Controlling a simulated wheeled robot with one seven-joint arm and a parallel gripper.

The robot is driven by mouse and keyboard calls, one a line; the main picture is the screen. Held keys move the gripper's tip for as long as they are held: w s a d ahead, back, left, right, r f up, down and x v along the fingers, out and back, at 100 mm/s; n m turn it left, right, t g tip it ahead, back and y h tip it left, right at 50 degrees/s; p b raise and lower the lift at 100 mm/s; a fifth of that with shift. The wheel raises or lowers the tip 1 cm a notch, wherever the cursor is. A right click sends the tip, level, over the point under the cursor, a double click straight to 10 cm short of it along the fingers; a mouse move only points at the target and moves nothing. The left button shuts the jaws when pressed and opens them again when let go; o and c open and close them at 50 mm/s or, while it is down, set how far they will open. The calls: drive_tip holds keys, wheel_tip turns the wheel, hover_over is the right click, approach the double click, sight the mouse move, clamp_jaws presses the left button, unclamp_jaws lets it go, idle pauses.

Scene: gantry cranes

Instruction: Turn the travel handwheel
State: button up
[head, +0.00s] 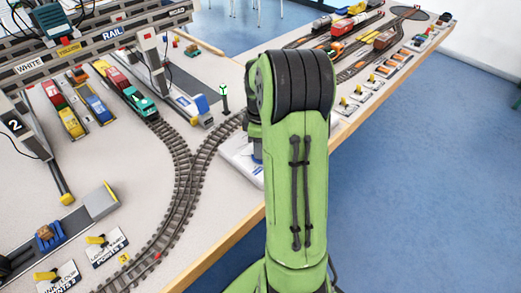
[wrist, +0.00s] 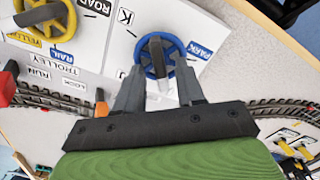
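In the wrist view a blue handwheel (wrist: 146,47) with a grey handle (wrist: 157,57) stands on a white panel (wrist: 112,62); a "PARK" label is beside it. A yellow handwheel (wrist: 62,14) is at upper left, near labels reading "ROAD" and "RAIL". I cannot read which wheel is marked travel. My gripper (wrist: 160,70) is open, its two fingers apart just below the blue wheel, with the grey handle between their tips in the picture. I cannot tell whether they touch it. In the head view my arm hides the gripper and both wheels.
An orange lever (wrist: 101,104) stands left of my gripper, near "TROLLEY" and "RUN" labels. Model tracks (head: 180,190) and toy trucks (head: 135,100) cover the table (head: 225,75). A gantry beam (head: 110,38) crosses upper left. The blue floor (head: 430,190) at right is clear.

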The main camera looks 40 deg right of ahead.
drive_tip(key=shift+f, duration=0.15)
clamp_jaws()
drive_tip(key=shift+m, duration=0.4)
drive_tip(key=m+p, duration=0.1)
drive_tip(key=m, duration=0.1)
drive_tip(key=shift+m+p, duration=0.4)
drive_tip(key=m+p, duration=0.1)
drive_tip(key=m, duration=0.2)
drive_tip(key=shift+d+m, duration=0.1)
drive_tip(key=shift+m, duration=0.2)
drive_tip(key=m+p, duration=0.2)
drive_tip(key=m, duration=0.4)
drive_tip(key=shift+d+m, duration=0.15)
drive_tip(key=shift+m, duration=0.15)
